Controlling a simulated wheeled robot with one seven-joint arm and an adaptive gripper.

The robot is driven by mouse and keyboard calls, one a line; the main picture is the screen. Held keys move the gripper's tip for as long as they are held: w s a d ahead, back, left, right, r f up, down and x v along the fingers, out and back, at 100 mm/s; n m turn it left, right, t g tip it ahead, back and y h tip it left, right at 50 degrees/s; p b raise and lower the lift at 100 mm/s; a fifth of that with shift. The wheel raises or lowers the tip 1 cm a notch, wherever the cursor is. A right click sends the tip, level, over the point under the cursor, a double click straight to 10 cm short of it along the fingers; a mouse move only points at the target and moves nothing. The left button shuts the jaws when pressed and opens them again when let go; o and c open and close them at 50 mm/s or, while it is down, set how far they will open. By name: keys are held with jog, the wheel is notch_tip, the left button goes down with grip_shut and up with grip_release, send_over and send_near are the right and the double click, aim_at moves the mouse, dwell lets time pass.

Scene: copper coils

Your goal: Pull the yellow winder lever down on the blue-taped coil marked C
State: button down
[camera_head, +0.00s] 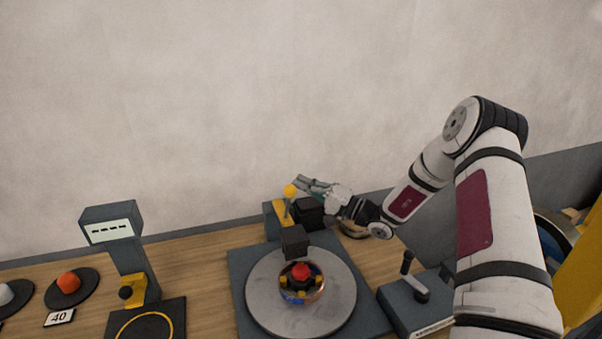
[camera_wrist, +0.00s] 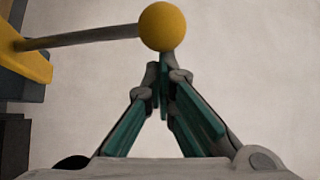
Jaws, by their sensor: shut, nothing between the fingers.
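The winder lever is a thin grey rod with a yellow ball knob (camera_head: 290,190), raised beside a yellow bracket at the back of the winder (camera_head: 340,319). In the wrist view the yellow knob (camera_wrist: 162,27) is just beyond my fingertips. My gripper (camera_head: 301,182) is shut and empty, its tips at or very near the knob; I cannot tell if they touch. The fingers (camera_wrist: 163,72) meet at their tips. The coil (camera_head: 302,288) lies on the round grey plate, with copper and blue on its side and a red knob above it. No letter C is readable.
A dark device with a display (camera_head: 110,230) stands left. A card reading 40 (camera_head: 59,317) lies before an orange lump (camera_head: 69,283) on a dark disc. A grey box with a black handle (camera_head: 418,305) stands right. The wall is close behind the bench.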

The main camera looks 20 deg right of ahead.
jog(key=shift+s+a+f, duration=0.1)
jog(key=shift+s+f, duration=0.3)
dwell(0.3)
jog(key=w+d+r+b, duration=0.2)
jog(key=w+d, duration=0.1)
jog(key=s+d+f+b, duration=0.1)
jog(key=s+d+f, duration=0.3)
jog(key=s+d, duration=0.2)
jog(key=shift+f, duration=0.15)
